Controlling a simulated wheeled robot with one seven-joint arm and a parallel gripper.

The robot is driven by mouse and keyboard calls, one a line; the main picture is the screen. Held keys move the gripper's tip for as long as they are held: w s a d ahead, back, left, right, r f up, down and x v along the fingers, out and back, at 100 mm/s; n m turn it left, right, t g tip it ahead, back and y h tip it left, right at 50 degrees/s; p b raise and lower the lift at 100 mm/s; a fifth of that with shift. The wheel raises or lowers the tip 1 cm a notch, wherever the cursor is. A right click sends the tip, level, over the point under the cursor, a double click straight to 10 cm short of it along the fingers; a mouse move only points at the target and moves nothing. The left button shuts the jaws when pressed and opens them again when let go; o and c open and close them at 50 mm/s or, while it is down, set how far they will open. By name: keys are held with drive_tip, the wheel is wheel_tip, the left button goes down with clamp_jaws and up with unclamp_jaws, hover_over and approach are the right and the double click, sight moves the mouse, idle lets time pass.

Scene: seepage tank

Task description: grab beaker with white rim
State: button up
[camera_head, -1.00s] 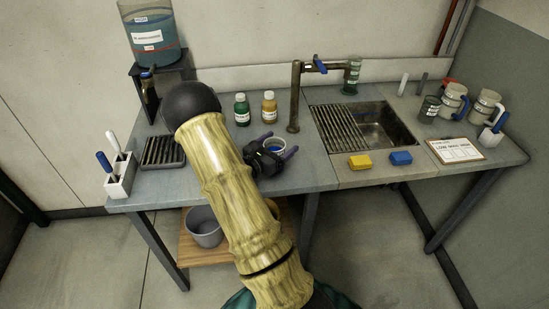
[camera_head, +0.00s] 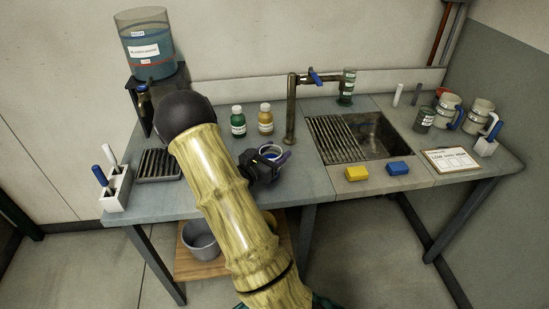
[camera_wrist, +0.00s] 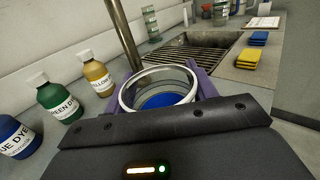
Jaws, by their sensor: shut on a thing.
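The beaker with a white rim (camera_wrist: 161,79) is in the middle of the wrist view, clear-walled and roughly upright, with blue showing inside at the bottom. My gripper (camera_wrist: 163,88) is shut on it, with a purple finger on each side of its wall. In the head view, the beaker (camera_head: 271,150) is over the front middle of the bench, within my gripper (camera_head: 272,156). My dark gripper body partly hides it. Its base is hidden, so I cannot tell whether it touches the bench.
Green (camera_head: 238,122) and yellow (camera_head: 265,120) dye bottles stand behind the beaker, near the tap post (camera_head: 291,110). A sink (camera_head: 372,137) with a grate lies to the right. Yellow (camera_head: 356,173) and blue (camera_head: 398,168) sponges lie before it. A blue tank (camera_head: 148,55) stands back left.

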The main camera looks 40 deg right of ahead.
wheel_tip(320, 180, up, 8)
drive_tip(key=shift+d, duration=0.1)
idle(0.8)
